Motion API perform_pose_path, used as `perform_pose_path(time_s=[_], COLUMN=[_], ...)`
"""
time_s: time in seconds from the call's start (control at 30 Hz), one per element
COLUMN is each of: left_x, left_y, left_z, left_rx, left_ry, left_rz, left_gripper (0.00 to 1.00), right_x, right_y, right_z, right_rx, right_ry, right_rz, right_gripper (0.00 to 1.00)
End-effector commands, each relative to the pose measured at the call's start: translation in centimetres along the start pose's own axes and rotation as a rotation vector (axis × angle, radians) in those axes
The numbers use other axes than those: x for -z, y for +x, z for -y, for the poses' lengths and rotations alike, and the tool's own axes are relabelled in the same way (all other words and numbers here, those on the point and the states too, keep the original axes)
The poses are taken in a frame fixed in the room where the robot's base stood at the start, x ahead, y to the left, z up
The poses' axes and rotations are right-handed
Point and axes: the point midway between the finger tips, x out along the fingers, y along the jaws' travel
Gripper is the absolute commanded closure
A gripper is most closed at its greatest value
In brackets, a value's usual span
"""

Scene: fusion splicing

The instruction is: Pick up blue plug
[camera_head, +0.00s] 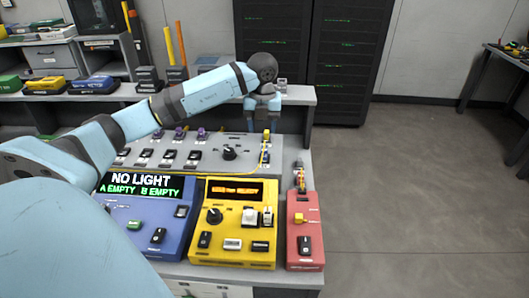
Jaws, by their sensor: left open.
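A small dark blue plug (266,157) appears at the right end of the grey panel, beside a yellow cable; its details are too small to make out. My left gripper (265,122) points down above the back right part of the panel, open. A small yellow piece (266,135) shows just below the fingers; I cannot tell whether they touch it. The blue plug is below the gripper in the picture, apart from the fingers. My right gripper is out of view.
The grey panel (205,157) carries switches and a black knob (230,152). In front stand a blue unit reading "NO LIGHT" (140,230), a yellow unit (235,253) and a red unit (304,255). Dark racks (345,60) stand behind. Open floor lies to the right.

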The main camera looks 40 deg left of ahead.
Motion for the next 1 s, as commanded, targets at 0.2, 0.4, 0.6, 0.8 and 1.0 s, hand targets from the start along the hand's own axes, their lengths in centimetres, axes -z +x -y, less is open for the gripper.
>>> perform_pose_path(time_s=[0.2,0.4,0.6,0.8,1.0], left_x=[0.1,0.1,0.2,0.2,0.2], left_y=[3.4,4.5,7.0,9.2,9.2], left_z=[0.0,0.1,0.6,0.6,0.6], left_rx=[0.001,0.002,0.002,0.003,0.003], left_ry=[0.001,0.002,0.003,0.003,0.003], left_rz=[-0.003,-0.002,-0.004,-0.002,-0.001], left_gripper=[0.49,0.49,0.49,0.49,0.51], right_x=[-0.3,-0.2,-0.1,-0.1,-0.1], right_y=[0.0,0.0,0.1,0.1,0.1], right_z=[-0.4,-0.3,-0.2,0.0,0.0], right_rx=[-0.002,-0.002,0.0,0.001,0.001], right_ry=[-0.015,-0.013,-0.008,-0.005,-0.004], right_rz=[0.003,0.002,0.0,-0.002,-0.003], right_gripper=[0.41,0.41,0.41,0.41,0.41])
